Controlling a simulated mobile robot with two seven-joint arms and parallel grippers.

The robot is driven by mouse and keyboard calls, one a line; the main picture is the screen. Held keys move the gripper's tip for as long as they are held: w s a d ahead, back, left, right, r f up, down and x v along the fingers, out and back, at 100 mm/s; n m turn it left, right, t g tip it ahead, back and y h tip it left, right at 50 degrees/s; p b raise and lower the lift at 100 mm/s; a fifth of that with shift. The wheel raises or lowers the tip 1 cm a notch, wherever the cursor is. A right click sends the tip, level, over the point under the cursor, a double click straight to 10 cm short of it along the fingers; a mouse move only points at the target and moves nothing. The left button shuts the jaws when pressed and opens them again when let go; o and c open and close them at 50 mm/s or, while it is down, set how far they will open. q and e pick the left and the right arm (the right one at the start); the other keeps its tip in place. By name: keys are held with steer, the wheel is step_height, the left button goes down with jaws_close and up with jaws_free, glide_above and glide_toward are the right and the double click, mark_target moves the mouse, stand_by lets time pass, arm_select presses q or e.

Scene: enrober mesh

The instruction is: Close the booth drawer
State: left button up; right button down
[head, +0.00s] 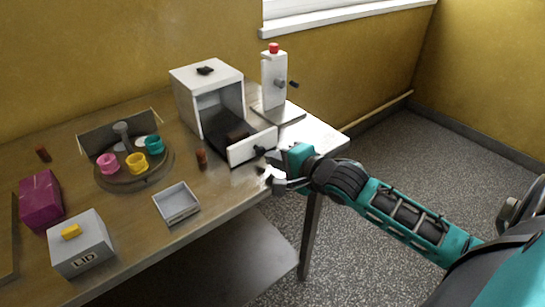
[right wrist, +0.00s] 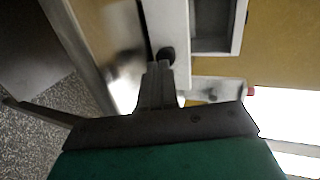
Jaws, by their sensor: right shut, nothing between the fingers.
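The booth (head: 178,92) is a white box standing at the back of the table. Its drawer (head: 245,149) is pulled out toward the front right, with a dark inside, a white front panel and a dark round knob (head: 259,151). My right gripper (head: 268,172) is shut and empty, just in front of the drawer front near the knob. In the right wrist view the shut fingertips (right wrist: 160,72) are right by the knob (right wrist: 166,55) on the white drawer front (right wrist: 168,22); I cannot tell whether they touch. My left gripper is not in view.
A white press-like stand (head: 273,82) with a red top is right of the booth. A turntable with coloured cups (head: 136,163), a magenta box (head: 40,200) and a grey LID box (head: 80,245) stand farther left.

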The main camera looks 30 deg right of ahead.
mark_target(239, 132)
steer(key=shift+w+a, duration=0.1)
steer(key=shift+w, duration=0.5)
steer(key=w, duration=0.9)
steer(key=w+a, duration=0.1)
steer(key=w, duration=0.3)
steer(key=shift+w, duration=0.5)
steer(key=shift+r, duration=0.2)
